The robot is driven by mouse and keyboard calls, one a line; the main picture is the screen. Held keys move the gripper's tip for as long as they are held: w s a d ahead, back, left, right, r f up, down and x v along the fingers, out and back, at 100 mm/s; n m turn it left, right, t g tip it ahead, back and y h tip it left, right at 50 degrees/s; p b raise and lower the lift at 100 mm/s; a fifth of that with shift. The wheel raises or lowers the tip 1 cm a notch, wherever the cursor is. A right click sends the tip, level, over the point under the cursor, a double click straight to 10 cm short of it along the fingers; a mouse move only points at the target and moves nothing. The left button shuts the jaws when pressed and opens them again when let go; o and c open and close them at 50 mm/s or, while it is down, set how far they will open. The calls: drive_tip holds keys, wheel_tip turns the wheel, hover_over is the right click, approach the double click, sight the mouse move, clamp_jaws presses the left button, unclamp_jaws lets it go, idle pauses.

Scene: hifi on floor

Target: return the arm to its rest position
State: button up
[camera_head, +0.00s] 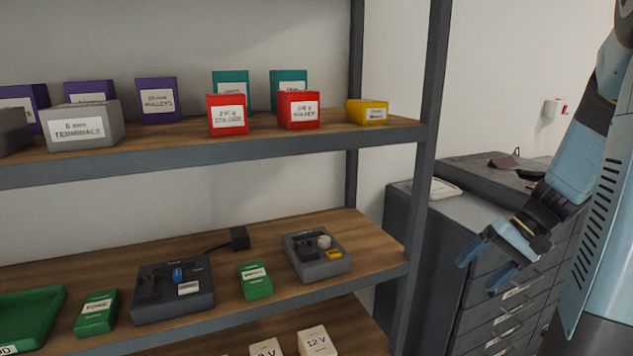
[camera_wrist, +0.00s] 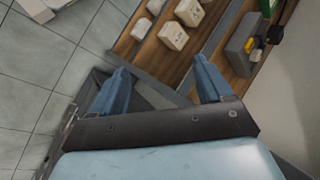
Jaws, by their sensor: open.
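My gripper (camera_head: 484,271) is at the right of the head view, in front of the grey drawer cabinet and right of the shelf post. Its two blue fingers are apart with nothing between them. My arm comes down from the upper right to it. In the wrist view my gripper (camera_wrist: 160,82) also shows open and empty, its fingers pointing towards the lower shelves and the floor.
The shelf unit (camera_head: 429,150) holds labelled boxes, including a yellow box (camera_head: 367,111) and red boxes (camera_head: 298,110). The drawer cabinet (camera_head: 462,215) is close by my gripper. Tiled floor (camera_wrist: 40,75) is open at left in the wrist view.

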drive_tip(key=s+a+r+n+t+h, duration=0.2)
drive_tip(key=s+a+r+t+h, duration=0.2)
drive_tip(key=s+a+r+h, duration=0.3)
drive_tip(key=shift+s+a+r+n+t, duration=0.4)
drive_tip(key=shift+s+a+r, duration=1.8)
drive_tip(key=shift+r, duration=1)
drive_tip(key=shift+s+d, duration=0.1)
drive_tip(key=shift+d, duration=0.1)
